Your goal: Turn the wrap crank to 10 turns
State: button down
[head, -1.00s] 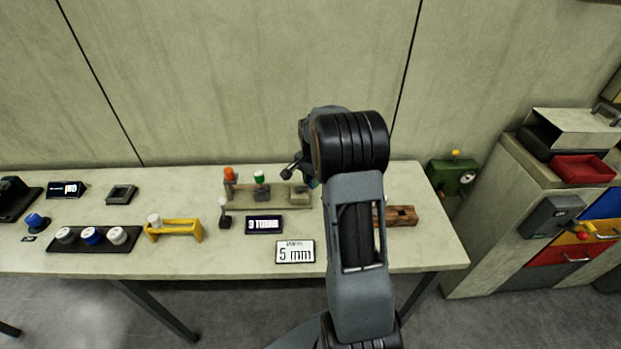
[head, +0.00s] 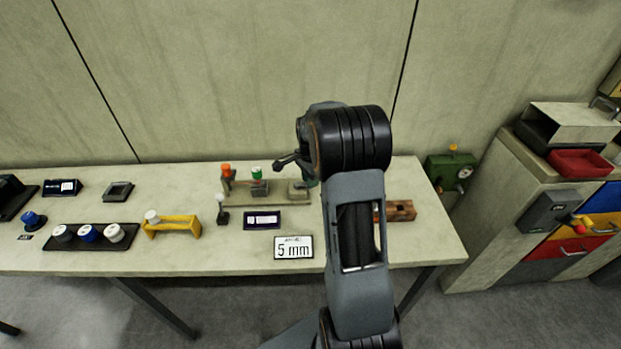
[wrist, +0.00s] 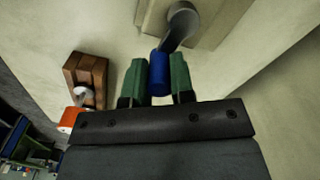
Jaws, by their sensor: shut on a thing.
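In the wrist view, my gripper (wrist: 160,77) has its two green fingertips on either side of the blue handle (wrist: 159,70) and is shut on it. The handle joins a grey metal crank arm (wrist: 181,22), fixed to a pale base at the top of the picture. In the head view, my own arm hides the crank and most of my gripper. The pale winder base (head: 240,196), with an orange-topped and a green-topped post, shows left of my arm. The small dark display (head: 263,220) in front has white lettering that I cannot read now.
A card reading 5 mm (head: 294,247) lies near the table's front edge. A wooden block (head: 401,211) stands right of my arm. A yellow bracket (head: 172,226) and a black strip with several knobs (head: 90,236) are to the left. A cabinet (head: 490,215) stands at the right.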

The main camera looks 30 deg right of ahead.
jog(key=c, duration=1)
grip_release()
jog(key=shift+r, duration=0.1)
notch_tip(320, 180, up, 14)
jog(key=shift+f, duration=0.15)
jog(key=s+a+n+t, duration=0.1)
jog(key=s+a+n, duration=0.5)
jog(key=s+a+f+n+t, duration=0.1)
jog(key=s+a+n, duration=0.5)
jog(key=s+a+f+n+t, duration=0.1)
jog(key=s+a+n, duration=0.4)
jog(key=s+a, duration=0.1)
jog(key=shift+s+f+n+t, duration=0.25)
jog(key=shift+s+n+t, duration=0.05)
jog(key=shift+s+n, duration=0.1)
